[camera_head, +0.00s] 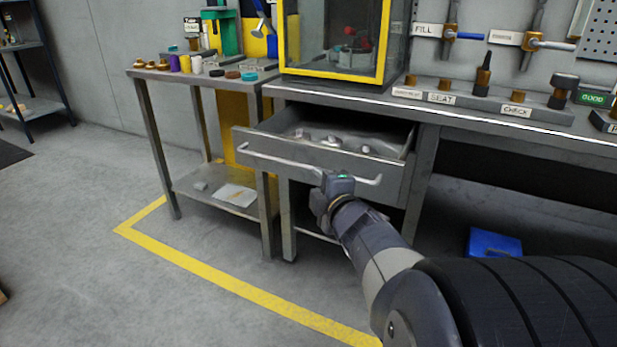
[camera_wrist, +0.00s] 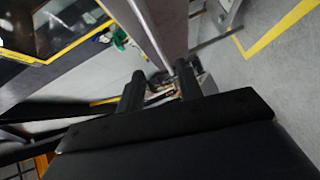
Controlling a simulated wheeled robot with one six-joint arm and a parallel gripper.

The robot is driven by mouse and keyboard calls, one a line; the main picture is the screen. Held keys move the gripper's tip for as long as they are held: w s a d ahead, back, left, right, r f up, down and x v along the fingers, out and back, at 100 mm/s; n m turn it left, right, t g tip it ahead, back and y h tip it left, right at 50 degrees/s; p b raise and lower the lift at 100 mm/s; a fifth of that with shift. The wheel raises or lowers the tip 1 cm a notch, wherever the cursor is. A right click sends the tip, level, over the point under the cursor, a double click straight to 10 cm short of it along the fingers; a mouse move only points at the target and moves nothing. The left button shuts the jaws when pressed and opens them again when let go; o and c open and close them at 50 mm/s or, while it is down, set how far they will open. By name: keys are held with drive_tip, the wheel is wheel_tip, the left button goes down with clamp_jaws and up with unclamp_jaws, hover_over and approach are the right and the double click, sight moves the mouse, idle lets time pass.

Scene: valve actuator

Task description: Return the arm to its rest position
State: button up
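My gripper (camera_head: 338,186) is in front of the open drawer (camera_head: 310,160), by the right part of its bar handle (camera_head: 270,165). In the head view it overlaps the handle, and I cannot tell whether they touch. In the wrist view the two dark fingers of my gripper (camera_wrist: 161,80) stand apart, with nothing clearly held between them. A pale metal bar or edge (camera_wrist: 152,32) runs just beyond the fingertips. The arm reaches forward from the lower right of the head view. The fingertips are too small to make out in the head view.
The drawer sticks out below the workbench (camera_head: 470,112), with several small parts inside. A yellow-framed case (camera_head: 335,72) stands above it. A side table (camera_head: 150,74) with caps and a green press is at left. A blue object (camera_head: 493,243) lies under the bench. Open floor (camera_head: 110,275) lies left.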

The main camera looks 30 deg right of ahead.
sight(307, 169)
drive_tip(key=w+b, duration=0.1)
drive_tip(key=w, duration=0.2)
drive_tip(key=w+f+b, duration=0.1)
drive_tip(key=w, duration=0.3)
drive_tip(key=w+d+b, duration=0.1)
drive_tip(key=w, duration=0.2)
drive_tip(key=shift+w+d+f, duration=0.1)
drive_tip(key=shift+w+f, duration=0.2)
drive_tip(key=shift+w, duration=0.05)
drive_tip(key=shift+w+r, duration=0.1)
drive_tip(key=shift+w+d, duration=0.15)
drive_tip(key=shift+d, duration=0.2)
drive_tip(key=shift+a, duration=0.1)
